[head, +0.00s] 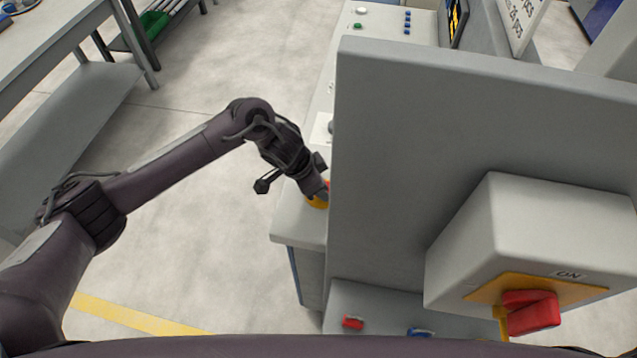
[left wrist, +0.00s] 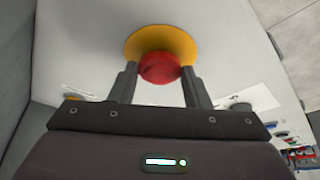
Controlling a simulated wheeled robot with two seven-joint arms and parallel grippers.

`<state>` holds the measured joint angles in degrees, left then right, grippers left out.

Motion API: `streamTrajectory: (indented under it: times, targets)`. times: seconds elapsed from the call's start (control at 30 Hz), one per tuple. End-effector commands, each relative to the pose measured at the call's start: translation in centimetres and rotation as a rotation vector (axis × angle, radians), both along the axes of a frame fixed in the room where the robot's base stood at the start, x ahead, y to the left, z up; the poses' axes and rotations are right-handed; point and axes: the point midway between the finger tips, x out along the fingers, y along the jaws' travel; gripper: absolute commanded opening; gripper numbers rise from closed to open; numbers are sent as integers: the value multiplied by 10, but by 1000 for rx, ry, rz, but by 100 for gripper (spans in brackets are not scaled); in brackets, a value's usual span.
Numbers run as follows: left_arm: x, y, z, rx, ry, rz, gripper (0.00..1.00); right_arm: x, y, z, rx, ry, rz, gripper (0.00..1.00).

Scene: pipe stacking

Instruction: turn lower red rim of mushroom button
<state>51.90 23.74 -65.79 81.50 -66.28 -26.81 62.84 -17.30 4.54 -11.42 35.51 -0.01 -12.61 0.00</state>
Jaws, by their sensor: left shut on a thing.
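The red mushroom button (left wrist: 160,68) sits on a round yellow base (left wrist: 162,40) on a light grey panel. In the left wrist view my left gripper (left wrist: 160,80) has one finger on each side of the red button and is shut on it. In the head view the left gripper (head: 322,190) reaches the near end of the grey console; only a bit of the yellow base (head: 317,202) shows beside it, and the button is mostly hidden. My right gripper is in neither view.
A tall grey panel (head: 400,160) stands just right of the left gripper. A grey box with a red ON switch (head: 531,312) is at the right. Red (head: 353,322) and blue parts lie low in front. Open floor (head: 200,220) lies left of the console.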

Motion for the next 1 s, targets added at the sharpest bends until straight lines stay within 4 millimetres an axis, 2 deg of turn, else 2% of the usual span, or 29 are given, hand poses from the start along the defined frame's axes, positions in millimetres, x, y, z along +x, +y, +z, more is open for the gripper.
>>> streamTrajectory:
  times: [0.5, 1.0]
  targets:
    - [5, 0, -1, -1, -1, -347, 20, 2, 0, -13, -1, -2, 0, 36]
    - [4, 2, -1, 2, 2, -444, 20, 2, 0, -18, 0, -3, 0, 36]
